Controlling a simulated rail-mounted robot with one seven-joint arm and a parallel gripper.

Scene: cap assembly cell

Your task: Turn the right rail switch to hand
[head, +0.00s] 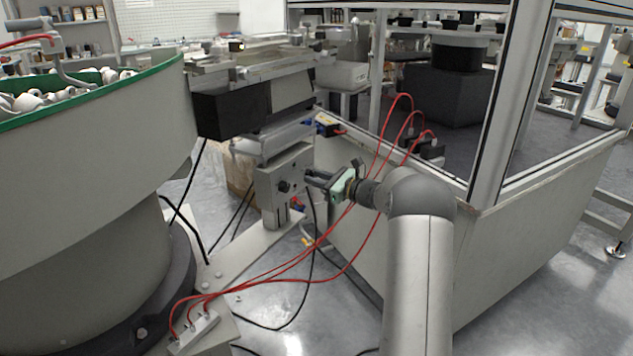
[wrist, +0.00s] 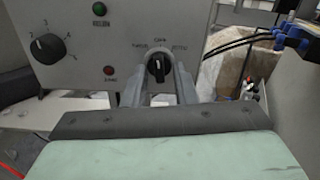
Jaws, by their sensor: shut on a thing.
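The right rail switch (wrist: 158,68) is a black rotary knob on the grey control panel (wrist: 120,35), with small labels around it that are too blurred to read for certain. Its pale pointer mark looks roughly upright in the wrist view. My gripper (wrist: 157,76) is shut on this knob, with one finger on each side of it. In the head view my gripper (head: 310,176) reaches from the right to the face of the control box (head: 268,184) and hides the switch.
A larger black dial (wrist: 47,48), a green button (wrist: 99,9) and a red button (wrist: 109,70) are on the panel left of the switch. Red hoses (head: 375,200) hang close around my wrist. A green-rimmed feeder bowl (head: 90,160) stands left, a glazed cell wall (head: 490,250) right.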

